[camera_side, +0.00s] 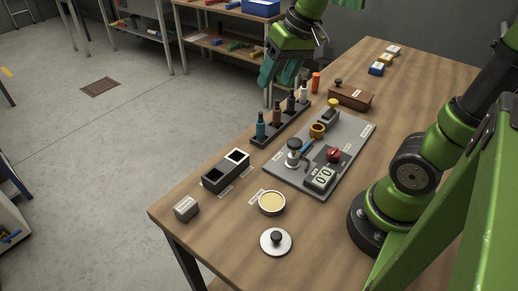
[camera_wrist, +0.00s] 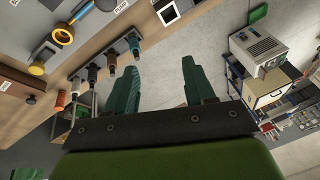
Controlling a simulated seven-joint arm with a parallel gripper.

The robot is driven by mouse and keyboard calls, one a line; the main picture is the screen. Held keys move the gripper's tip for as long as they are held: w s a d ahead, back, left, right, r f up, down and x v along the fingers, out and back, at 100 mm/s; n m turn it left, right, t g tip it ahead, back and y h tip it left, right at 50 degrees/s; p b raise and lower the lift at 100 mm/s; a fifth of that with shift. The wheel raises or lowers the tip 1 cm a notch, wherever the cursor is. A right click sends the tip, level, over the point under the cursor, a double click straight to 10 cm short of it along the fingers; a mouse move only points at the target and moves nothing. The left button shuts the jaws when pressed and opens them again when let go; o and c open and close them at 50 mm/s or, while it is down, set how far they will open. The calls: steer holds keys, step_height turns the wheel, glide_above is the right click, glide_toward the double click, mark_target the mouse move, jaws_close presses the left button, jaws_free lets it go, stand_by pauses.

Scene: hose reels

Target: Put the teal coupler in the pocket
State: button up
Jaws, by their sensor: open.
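The teal coupler (camera_side: 261,127) stands upright at the near end of a dark rack (camera_side: 268,138), in a row with a brown, a dark and a white-topped coupler. It also shows in the wrist view (camera_wrist: 133,44), at the upper left.
A grey board (camera_side: 349,151) with a red knob, valve and display lies right of the rack. A cream-filled round dish (camera_side: 272,203), a knobbed lid (camera_side: 276,242) and a small grey block (camera_side: 186,208) stand near the front. A brown box (camera_side: 350,97) is farther back.

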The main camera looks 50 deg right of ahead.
steer(key=s+a+t, duration=0.1)
steer(key=s, duration=0.1)
steer(key=s+a+t, duration=0.1)
steer(key=s, duration=0.1)
steer(key=s+a+t+y, duration=0.1)
steer(key=s, duration=0.2)
steer(key=shift+s+a+f, duration=0.1)
steer(key=shift+a+f, duration=0.15)
steer(key=shift+f, duration=0.15)
steer(key=shift+o, duration=0.4)
steer(key=shift+s+a+f, duration=0.1)
steer(key=shift+s+f, duration=0.05)
steer(key=shift+s, duration=0.1)
